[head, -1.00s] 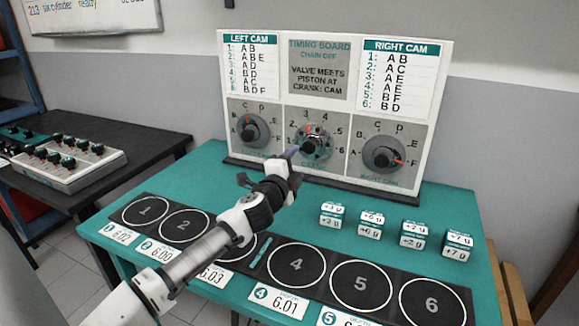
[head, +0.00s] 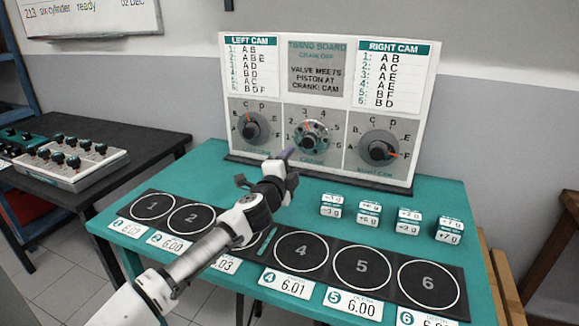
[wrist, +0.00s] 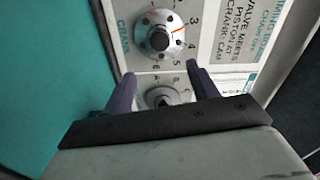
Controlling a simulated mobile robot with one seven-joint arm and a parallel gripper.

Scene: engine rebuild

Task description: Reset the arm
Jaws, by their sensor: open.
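My gripper (head: 287,154) is in front of the timing board (head: 354,90), below the crank knob. In the wrist view my gripper (wrist: 160,85) has its two purple fingers apart with nothing between them. The crank knob (head: 311,135) sits in the middle panel of the board; it also shows in the wrist view (wrist: 160,38), beyond the fingertips, with an orange pointer near 3. Another knob (wrist: 160,97) shows between the fingers, farther off. The left cam knob (head: 251,131) and right cam knob (head: 379,151) flank the crank. My gripper looks apart from every knob.
The teal table (head: 180,182) carries a black mat (head: 332,241) with numbered circles, partly hidden by my arm. Several small weight blocks (head: 369,212) stand right of my gripper. A black table (head: 120,135) with a control box (head: 70,163) is at the left.

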